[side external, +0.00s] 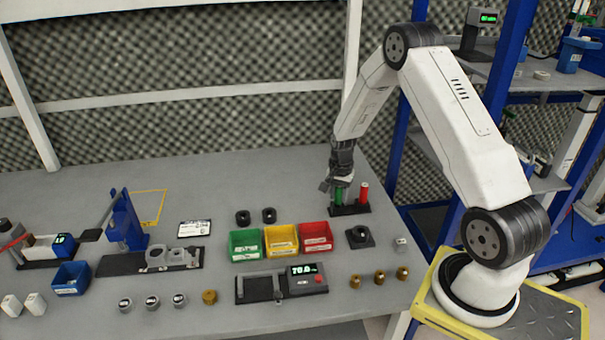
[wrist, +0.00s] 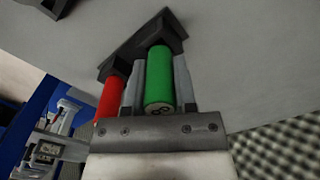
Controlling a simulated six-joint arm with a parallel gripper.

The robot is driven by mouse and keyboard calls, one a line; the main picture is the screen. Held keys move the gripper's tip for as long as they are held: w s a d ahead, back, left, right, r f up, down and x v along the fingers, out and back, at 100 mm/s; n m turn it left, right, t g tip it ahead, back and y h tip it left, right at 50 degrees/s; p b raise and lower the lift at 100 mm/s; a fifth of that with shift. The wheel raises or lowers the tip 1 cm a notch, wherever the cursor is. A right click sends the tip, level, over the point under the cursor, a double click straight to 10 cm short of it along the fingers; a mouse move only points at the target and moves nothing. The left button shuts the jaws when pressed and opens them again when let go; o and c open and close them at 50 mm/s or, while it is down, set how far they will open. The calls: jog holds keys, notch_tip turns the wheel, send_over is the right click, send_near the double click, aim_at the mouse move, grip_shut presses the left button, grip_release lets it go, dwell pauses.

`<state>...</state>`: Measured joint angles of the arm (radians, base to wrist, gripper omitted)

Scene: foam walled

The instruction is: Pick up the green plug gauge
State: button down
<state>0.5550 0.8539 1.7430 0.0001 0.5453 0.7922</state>
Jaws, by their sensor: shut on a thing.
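The green plug gauge (wrist: 159,78) is an upright green cylinder in a dark holder (wrist: 118,50), with its end toward the wrist camera. It also shows in the side external view (side external: 339,194), partly covered by my gripper. My gripper (wrist: 158,85) has one finger on each side of the green gauge and is shut on it. The far end of the gauge is hidden in the holder. A red plug gauge (wrist: 109,97) stands in the same holder, close beside one finger; it also shows in the side external view (side external: 363,192).
Red (side external: 316,236), yellow (side external: 281,240) and green (side external: 245,243) bins stand left of the holder. A dark block with a hole (side external: 360,237) lies in front of it. Brass parts (side external: 380,278) stand near the table's front edge.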

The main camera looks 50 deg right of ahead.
jog(key=shift+r, duration=0.4)
jog(key=s+a+r, duration=0.6)
jog(key=s+r, duration=0.5)
jog(key=s, duration=0.1)
jog(key=shift+s+r, duration=0.25)
jog(key=shift+s, duration=0.05)
jog(key=shift+r, duration=0.1)
dwell(0.4)
notch_tip(320, 180, up, 9)
dwell(1.9)
jog(key=shift+f, duration=0.2)
